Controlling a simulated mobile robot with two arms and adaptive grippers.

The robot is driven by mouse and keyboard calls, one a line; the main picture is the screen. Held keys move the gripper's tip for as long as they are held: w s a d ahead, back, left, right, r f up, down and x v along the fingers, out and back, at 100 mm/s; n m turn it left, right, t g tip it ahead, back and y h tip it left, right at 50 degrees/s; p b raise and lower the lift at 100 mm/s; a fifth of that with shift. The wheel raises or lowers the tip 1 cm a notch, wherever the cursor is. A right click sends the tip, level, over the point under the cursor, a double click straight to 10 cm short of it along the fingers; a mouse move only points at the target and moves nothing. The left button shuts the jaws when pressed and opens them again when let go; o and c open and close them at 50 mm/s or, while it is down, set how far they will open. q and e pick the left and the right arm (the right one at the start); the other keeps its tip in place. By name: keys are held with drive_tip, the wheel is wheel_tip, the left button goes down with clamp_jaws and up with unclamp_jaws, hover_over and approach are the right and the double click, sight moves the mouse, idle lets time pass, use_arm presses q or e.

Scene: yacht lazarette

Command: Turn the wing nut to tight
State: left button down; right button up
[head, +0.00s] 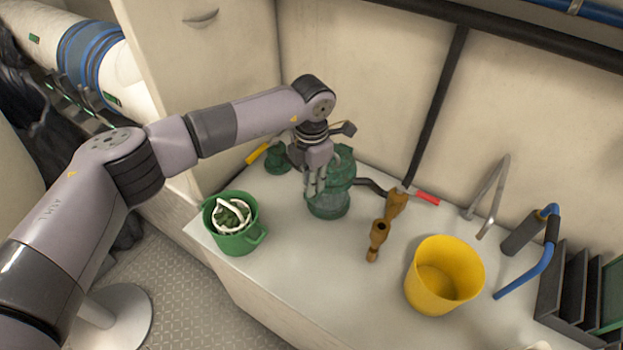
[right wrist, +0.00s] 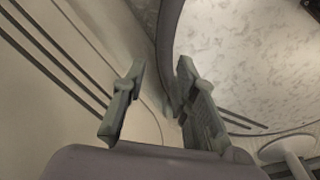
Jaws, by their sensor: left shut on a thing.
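The green strainer body (head: 328,206) stands on the white counter, with a pipe fitting and valve at its left. My left gripper (head: 315,186) reaches down from above at the strainer's top and front, its fingers close together. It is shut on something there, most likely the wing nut. The wing nut itself is hidden behind the fingers, so its angle cannot be told. My right gripper (right wrist: 160,78) shows in the right wrist view with its two fingers apart and nothing between them, away from the strainer.
A green pot (head: 236,243) with a white-rimmed basket stands at the counter's left edge. A yellow bucket (head: 444,274) is at the right. Brown fittings (head: 377,238) lie between strainer and bucket. A red-handled valve (head: 427,198) is behind. The front middle of the counter is clear.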

use_arm(q)
drive_tip(key=b, duration=0.1)
drive_tip(key=m+b, duration=0.1)
drive_tip(key=shift+f+m+b, duration=0.3)
drive_tip(key=shift+b, duration=0.1)
drive_tip(key=shift+m+b, duration=0.35)
drive_tip(key=shift+m, duration=0.05)
drive_tip(key=shift+r+m, duration=0.3)
drive_tip(key=shift+m, duration=0.1)
drive_tip(key=c, duration=1.5)
unclamp_jaws()
wheel_tip(320, 180, up, 12)
